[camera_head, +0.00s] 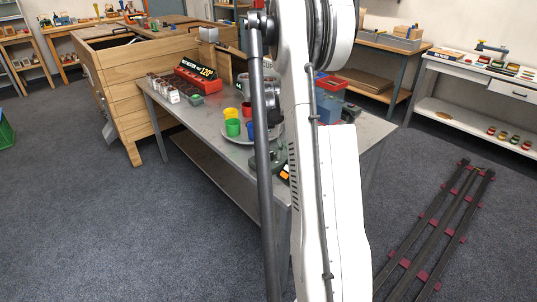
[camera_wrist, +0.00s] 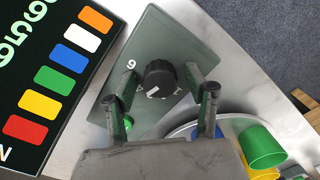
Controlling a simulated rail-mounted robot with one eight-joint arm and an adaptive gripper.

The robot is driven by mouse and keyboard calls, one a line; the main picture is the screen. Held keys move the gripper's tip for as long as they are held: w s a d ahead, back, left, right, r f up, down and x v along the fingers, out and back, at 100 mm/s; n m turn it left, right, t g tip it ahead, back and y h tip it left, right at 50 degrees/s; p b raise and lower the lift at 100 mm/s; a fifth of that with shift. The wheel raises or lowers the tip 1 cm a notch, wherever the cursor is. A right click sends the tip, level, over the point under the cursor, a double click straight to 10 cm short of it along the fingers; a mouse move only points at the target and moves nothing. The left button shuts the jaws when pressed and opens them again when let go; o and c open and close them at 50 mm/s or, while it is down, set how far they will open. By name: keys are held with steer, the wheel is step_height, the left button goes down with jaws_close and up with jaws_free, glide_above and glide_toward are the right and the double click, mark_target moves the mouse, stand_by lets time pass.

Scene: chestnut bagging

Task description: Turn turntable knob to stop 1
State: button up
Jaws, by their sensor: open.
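The black turntable knob (camera_wrist: 158,78) with a white pointer line sits on a grey-green control box (camera_wrist: 152,38) in the wrist view. The pointer slants toward the lower left; the exact stop it marks is unclear. Digits on the box are partly readable, including a 9 or 6. My gripper (camera_wrist: 160,97) is open, its two fingers spread on either side of the knob, with visible gaps. The turntable plate (camera_wrist: 182,130) holds coloured cups, including a green cup (camera_wrist: 260,146). In the head view, the turntable plate (camera_head: 232,138) shows on the table, while my arm hides the gripper and knob.
A black board (camera_wrist: 52,85) with coloured squares lies left of the box in the wrist view.

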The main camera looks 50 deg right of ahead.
steer(key=c, duration=1.1)
steer(key=shift+c, duration=0.2)
steer(key=n+b, duration=0.1)
steer(key=n, duration=0.2)
steer(key=shift+n, duration=0.4)
steer(key=n+b, duration=0.1)
steer(key=n, duration=0.3)
steer(key=shift+n, duration=0.3)
steer(key=n+b, duration=0.1)
steer(key=n, duration=0.3)
steer(key=shift+n, duration=0.3)
steer(key=shift+n+b, duration=0.4)
steer(key=shift+n, duration=1.9)
